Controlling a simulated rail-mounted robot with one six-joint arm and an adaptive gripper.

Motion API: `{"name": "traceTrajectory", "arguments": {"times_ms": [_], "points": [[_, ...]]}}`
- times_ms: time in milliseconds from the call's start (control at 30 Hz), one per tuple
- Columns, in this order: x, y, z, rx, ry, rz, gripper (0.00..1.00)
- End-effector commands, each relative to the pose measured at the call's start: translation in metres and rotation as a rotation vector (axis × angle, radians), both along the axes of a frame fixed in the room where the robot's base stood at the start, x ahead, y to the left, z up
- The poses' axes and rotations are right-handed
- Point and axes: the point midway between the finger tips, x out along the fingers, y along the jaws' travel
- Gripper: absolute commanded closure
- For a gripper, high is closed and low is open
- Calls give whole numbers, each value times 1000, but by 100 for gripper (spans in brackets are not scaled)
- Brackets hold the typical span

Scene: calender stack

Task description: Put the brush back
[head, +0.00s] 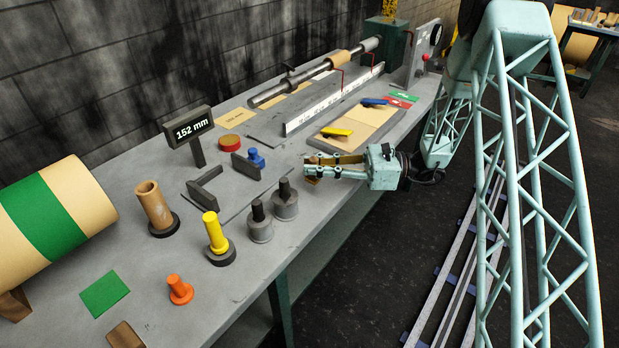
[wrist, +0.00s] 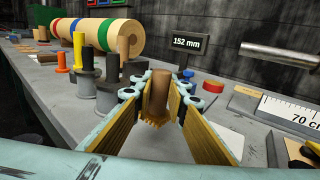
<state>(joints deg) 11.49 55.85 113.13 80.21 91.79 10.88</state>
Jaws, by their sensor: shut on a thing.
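My gripper (head: 311,167) reaches level over the front edge of the workbench, pointing left. It is shut on the brush (wrist: 160,92), which shows in the wrist view as a brown round handle standing up between the fingers. Jagged yellowish bristles show at its lower end. In the head view the brush is mostly hidden by the fingers. A brown hollow tube on a black base (head: 155,208) stands upright further left on the bench, apart from the gripper. I cannot tell which spot is the brush's own place.
Two grey weights (head: 285,200) with black knobs, a yellow peg (head: 214,230) and an orange peg (head: 179,289) stand left of the gripper. A yellow-handled tool (head: 337,132) lies on a tan board.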

Motion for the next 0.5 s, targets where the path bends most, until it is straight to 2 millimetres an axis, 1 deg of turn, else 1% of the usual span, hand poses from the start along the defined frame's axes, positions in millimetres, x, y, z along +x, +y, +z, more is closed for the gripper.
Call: {"name": "traceTrajectory", "arguments": {"times_ms": [333,500], "points": [[-1,2,0,0,0,1,97],[-6,14,-2,0,0,3,97]]}}
